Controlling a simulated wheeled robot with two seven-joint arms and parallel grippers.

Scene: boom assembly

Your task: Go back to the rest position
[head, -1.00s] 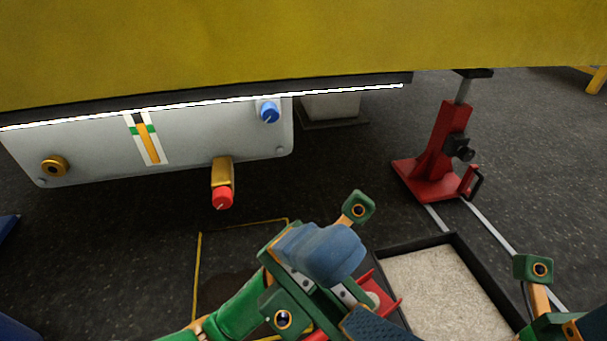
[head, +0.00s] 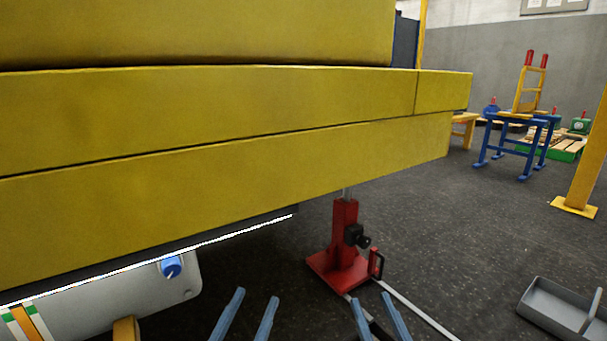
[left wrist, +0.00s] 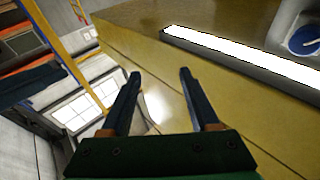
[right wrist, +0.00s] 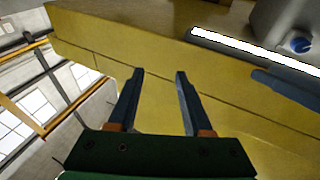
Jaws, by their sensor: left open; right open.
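My left gripper (head: 243,316) shows at the bottom of the head view as two blue fingers, spread apart with nothing between them. My right gripper (head: 378,322) shows to its right, also spread and empty. In the left wrist view the left fingers (left wrist: 158,98) are apart, pointing up toward the yellow boom. In the right wrist view the right fingers (right wrist: 156,100) are apart below the boom too. The yellow boom (head: 250,105) spans the head view above both grippers. Neither gripper appears to touch anything.
A grey panel (head: 125,305) with a blue knob (head: 171,267) hangs under the boom at lower left. A red jack stand (head: 343,245) stands beneath the boom. A grey tray (head: 560,312) lies at lower right. A blue table (head: 522,140) stands farther back. Open floor lies between.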

